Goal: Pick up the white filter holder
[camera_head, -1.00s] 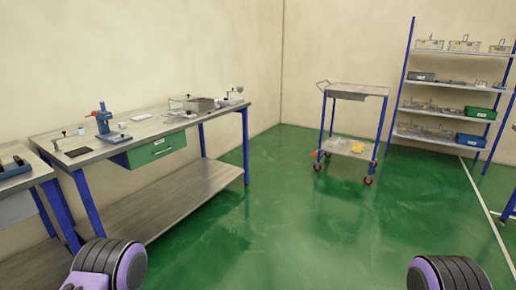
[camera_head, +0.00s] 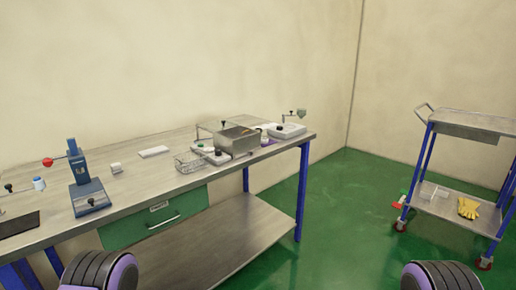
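Nothing in view can be told for certain as the white filter holder. A small white block-like piece (camera_head: 116,168) stands on the bench right of a blue hand press (camera_head: 84,182). A flat white piece (camera_head: 154,151) lies farther back. A small white and blue cylinder (camera_head: 39,183) is at the left, near the press. All are small in the head view. Dark, purple-rimmed parts of my two arms show at the bottom edge, well short of these pieces. Neither of my grippers is in view.
The workbench (camera_head: 240,205) has a green drawer (camera_head: 157,222) and a lower shelf. A metal box (camera_head: 238,140), a wire basket (camera_head: 190,163) and white devices crowd its right half. A trolley (camera_head: 470,124) stands at right. Green floor between them is clear.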

